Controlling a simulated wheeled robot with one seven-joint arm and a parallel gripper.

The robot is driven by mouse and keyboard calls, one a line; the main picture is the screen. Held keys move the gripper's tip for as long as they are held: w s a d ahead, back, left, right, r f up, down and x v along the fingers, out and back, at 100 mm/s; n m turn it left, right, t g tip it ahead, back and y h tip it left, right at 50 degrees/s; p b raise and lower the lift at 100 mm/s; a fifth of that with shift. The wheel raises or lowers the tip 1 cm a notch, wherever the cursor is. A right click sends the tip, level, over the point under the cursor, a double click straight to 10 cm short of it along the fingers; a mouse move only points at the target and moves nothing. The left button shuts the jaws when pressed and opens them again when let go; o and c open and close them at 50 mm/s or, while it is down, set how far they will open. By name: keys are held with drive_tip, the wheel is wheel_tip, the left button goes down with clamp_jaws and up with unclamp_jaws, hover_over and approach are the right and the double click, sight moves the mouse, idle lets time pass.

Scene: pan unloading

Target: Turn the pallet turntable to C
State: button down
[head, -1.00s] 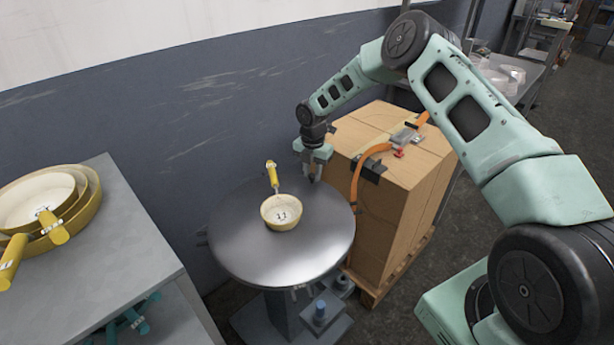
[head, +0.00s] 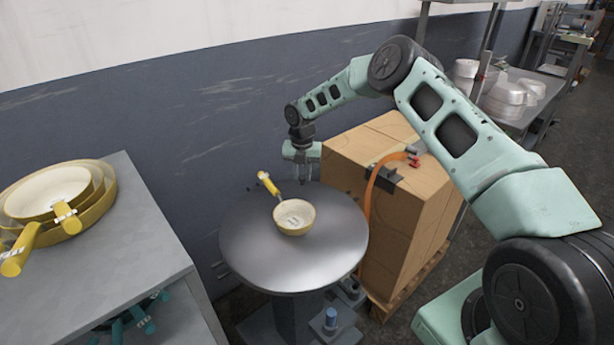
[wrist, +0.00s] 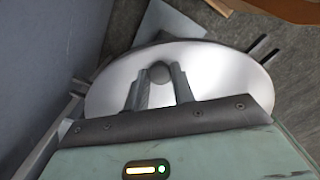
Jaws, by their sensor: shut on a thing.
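The turntable (head: 290,265) is a round shiny metal plate on a grey pedestal. It also shows in the wrist view (wrist: 110,88). A small cream pan (head: 294,218) with a yellow handle stands on it, the handle pointing to the far left. My gripper (head: 301,178) is at the far edge of the plate, beyond the pan. In the wrist view my gripper (wrist: 160,82) has its two fingers on either side of a dark round knob (wrist: 159,71) and is shut on it. I cannot make out a letter C or any other station mark.
A grey table (head: 150,230) at left bears nested cream-and-yellow pans (head: 52,195), with teal-handled ones below. Strapped cardboard boxes (head: 410,215) on a pallet stand close to the turntable's right. A wall (head: 150,130) runs behind. A shelf with white pans (head: 510,92) is at back right.

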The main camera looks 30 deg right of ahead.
drive_tip(key=shift+w+a+n, duration=0.2)
drive_tip(key=shift+a+n, duration=0.1)
drive_tip(key=shift+a, duration=0.1)
drive_tip(key=shift+a, duration=0.1)
drive_tip(key=c, duration=1.2)
unclamp_jaws()
drive_tip(key=shift+o, duration=0.2)
wheel_tip(320, 180, up, 17)
drive_tip(key=b, duration=0.1)
drive_tip(key=shift+r, duration=0.2)
